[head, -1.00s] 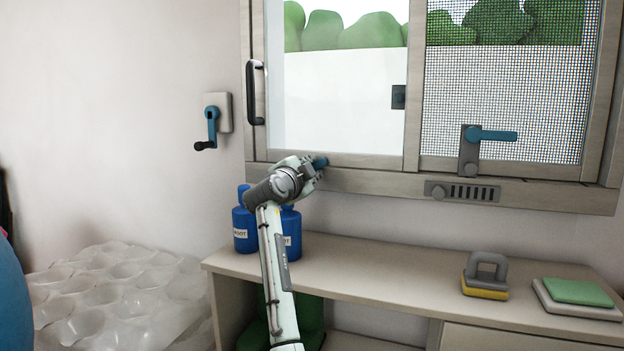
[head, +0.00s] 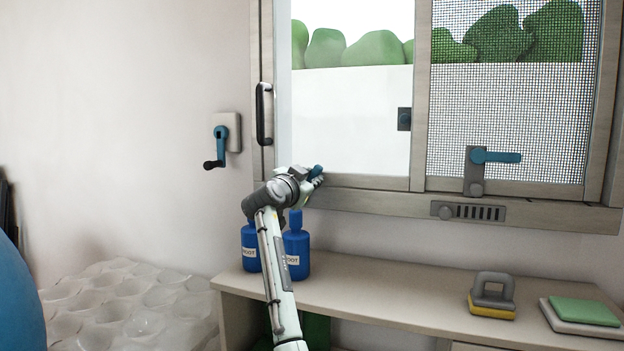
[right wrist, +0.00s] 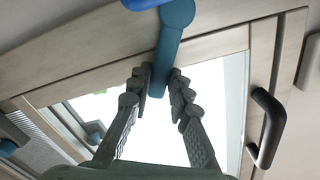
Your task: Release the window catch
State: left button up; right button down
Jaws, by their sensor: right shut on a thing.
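My right gripper (head: 314,178) is at the bottom rail of the window's left pane. In the right wrist view the fingers (right wrist: 159,82) are shut on a teal lever (right wrist: 171,45), which I take to be the window catch. In the head view only a small teal piece (head: 317,169) shows beside the fingers. Another teal lever (head: 500,157) lies level on a grey plate on the mesh-covered right pane. My left gripper is not in view.
A black pull handle (head: 264,114) is on the left frame. A teal crank (head: 221,146) is on the wall. Two blue bottles (head: 297,252) stand below my gripper. A grey-handled yellow block (head: 492,296) and a green pad (head: 583,311) lie on the counter (head: 400,295).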

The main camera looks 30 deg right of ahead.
jog(key=shift+r, duration=0.1)
jog(key=c, duration=1.4)
grip_release()
jog(key=shift+a, duration=0.15)
jog(key=v, duration=1.1)
jog(key=shift+s+a, duration=0.25)
jog(key=shift+s, duration=0.1)
